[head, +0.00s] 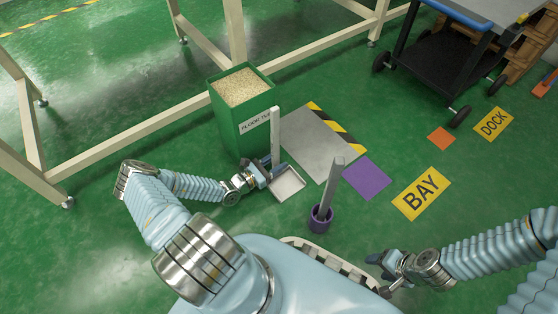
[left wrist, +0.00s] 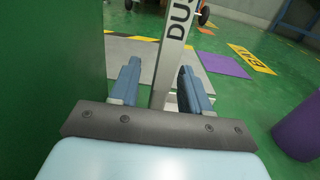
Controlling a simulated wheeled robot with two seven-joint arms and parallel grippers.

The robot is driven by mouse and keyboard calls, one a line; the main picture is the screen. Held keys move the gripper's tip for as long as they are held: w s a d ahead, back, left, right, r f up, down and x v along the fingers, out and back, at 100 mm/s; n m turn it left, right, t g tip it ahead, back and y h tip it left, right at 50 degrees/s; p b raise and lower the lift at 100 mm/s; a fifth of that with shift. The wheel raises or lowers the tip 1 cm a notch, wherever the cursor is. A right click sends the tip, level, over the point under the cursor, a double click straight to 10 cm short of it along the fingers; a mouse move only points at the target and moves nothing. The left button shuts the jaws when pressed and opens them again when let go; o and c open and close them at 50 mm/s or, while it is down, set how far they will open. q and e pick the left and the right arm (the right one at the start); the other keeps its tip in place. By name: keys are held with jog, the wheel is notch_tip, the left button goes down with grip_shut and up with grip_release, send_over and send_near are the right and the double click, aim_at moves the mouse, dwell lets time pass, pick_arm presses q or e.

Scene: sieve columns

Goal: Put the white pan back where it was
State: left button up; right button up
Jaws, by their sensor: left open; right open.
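The white pan (head: 288,184) lies on the green floor in front of the green bin, at the near left edge of the grey plate. Its upright pale handle (head: 275,130) rises from it; in the left wrist view the handle (left wrist: 172,45) carries dark letters "DUS". My left gripper (head: 264,174) is open at the handle. In the left wrist view its two blue fingers (left wrist: 160,85) stand either side of the handle, with gaps visible. The pan's body is mostly hidden there. My right gripper (head: 378,272) is open and empty at the lower right, over the floor.
The green bin (head: 235,125), full of pale grains, stands close beside my left gripper. A purple holder (head: 320,219) with a grey upright stick stands right of the pan. The grey plate (head: 305,145), purple square (head: 366,178) and yellow BAY sign (head: 421,193) lie flat. A cart (head: 440,60) stands behind.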

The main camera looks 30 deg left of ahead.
pick_arm(q)
jog(key=p+v, duration=0.1)
jog(key=v, duration=0.9)
jog(key=shift+s+a, duration=0.15)
jog(key=shift+s, duration=0.15)
dwell(0.8)
